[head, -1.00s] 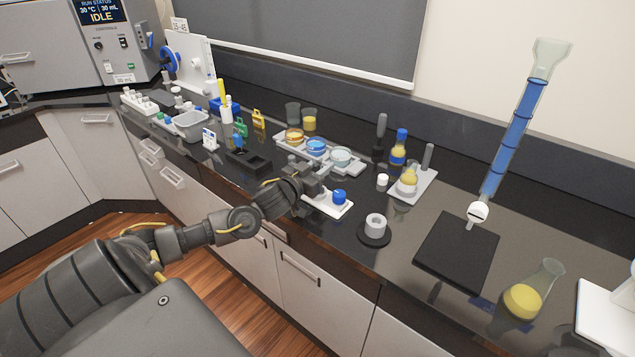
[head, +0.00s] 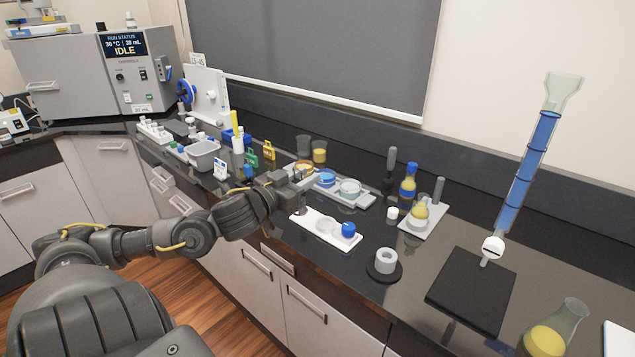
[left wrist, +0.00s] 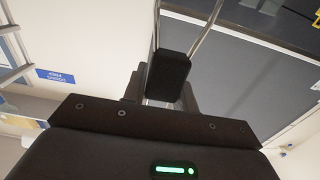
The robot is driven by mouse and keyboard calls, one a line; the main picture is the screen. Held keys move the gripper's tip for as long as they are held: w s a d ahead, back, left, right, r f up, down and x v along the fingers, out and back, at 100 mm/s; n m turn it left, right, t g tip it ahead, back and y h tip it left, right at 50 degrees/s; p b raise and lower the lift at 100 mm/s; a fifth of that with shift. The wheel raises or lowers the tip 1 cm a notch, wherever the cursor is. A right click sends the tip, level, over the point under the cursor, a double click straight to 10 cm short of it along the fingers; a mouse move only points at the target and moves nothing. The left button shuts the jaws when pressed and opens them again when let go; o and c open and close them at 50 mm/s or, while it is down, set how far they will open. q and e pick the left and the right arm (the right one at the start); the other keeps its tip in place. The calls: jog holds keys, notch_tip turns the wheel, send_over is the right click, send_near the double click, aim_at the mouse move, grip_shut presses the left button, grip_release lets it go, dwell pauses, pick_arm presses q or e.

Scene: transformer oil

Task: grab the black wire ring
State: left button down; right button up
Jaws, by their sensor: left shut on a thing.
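My left gripper (head: 303,196) is above the left end of a white tray (head: 314,215), in front of the dish tray. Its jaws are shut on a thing. In the left wrist view, a dark finger (left wrist: 168,76) stands with thin wire-like lines on both sides of it, which I take for the black wire ring (left wrist: 157,25). They look grey there and run out of the top of the view. The ring cannot be made out in the head view, where the gripper and its small size hide it. My right gripper is not in view.
A tray (head: 366,199) holds glass dishes with blue and amber liquid. A blue-capped thing (head: 348,230) is on the white tray. A grey ring-shaped holder (head: 386,260), a flask tray (head: 428,225), a black stand base (head: 470,292) and a flask (head: 550,335) are to the right.

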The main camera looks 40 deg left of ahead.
pick_arm(q)
jog(key=shift+s+r+p, duration=0.15)
jog(key=shift+s+r, duration=0.15)
jog(key=shift+s, duration=0.3)
jog(key=shift+s+r+p, duration=0.1)
jog(key=shift+s+r, duration=0.15)
jog(key=shift+s, duration=0.4)
jog(key=shift+s+r+p, duration=0.15)
jog(key=shift+s+r, duration=0.15)
jog(key=shift+s, duration=0.3)
